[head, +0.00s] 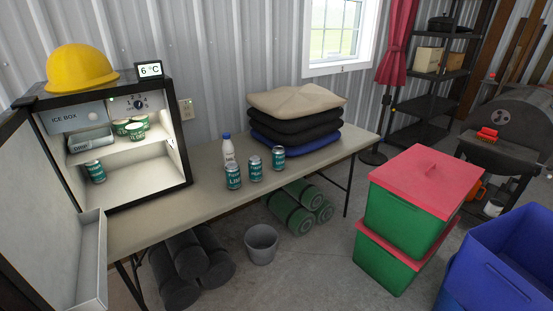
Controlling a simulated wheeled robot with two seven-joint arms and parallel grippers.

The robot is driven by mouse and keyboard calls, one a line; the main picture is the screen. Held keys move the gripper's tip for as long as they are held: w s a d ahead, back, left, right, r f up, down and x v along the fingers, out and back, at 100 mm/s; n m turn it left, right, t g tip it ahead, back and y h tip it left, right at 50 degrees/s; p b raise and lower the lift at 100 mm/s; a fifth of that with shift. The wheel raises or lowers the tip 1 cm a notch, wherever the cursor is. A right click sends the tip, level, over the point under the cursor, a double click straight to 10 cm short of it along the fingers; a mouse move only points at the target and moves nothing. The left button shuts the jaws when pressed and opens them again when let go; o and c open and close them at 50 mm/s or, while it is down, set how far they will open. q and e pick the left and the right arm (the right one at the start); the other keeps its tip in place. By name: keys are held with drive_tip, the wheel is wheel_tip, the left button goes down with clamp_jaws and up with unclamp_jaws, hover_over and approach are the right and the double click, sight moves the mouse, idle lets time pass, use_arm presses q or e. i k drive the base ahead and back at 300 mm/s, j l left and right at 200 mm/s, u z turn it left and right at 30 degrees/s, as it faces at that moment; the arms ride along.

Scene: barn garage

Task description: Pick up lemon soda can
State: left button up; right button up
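Three teal soda cans stand upright in a loose row on the folding table: a left can (233,177), a middle can (255,168) and a right can (278,158). Another teal can (96,172) stands inside the open fridge, on its lower level. The printed labels are too small for me to tell which can is lemon. A white bottle with a blue cap (228,151) stands just behind the left can. Neither of my grippers shows in the head view.
The open mini fridge (185,165) has its door swung toward the front left; tubs and a tray are inside. A yellow hard hat (82,68) sits on top. Folded cushions (295,118) lie behind the cans. Red-lidded green bins (400,220) stand right of the table (190,205).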

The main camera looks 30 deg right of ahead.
sight(278, 152)
drive_tip(key=k+l+z, duration=0.15)
drive_tip(key=l, duration=0.25)
drive_tip(key=i+l+z, duration=0.2)
drive_tip(key=i, duration=0.3)
drive_tip(key=i+l+z, duration=0.2)
drive_tip(key=i+l, duration=0.15)
drive_tip(key=i, duration=0.2)
drive_tip(key=i+l+z, duration=0.2)
drive_tip(key=i, duration=0.35)
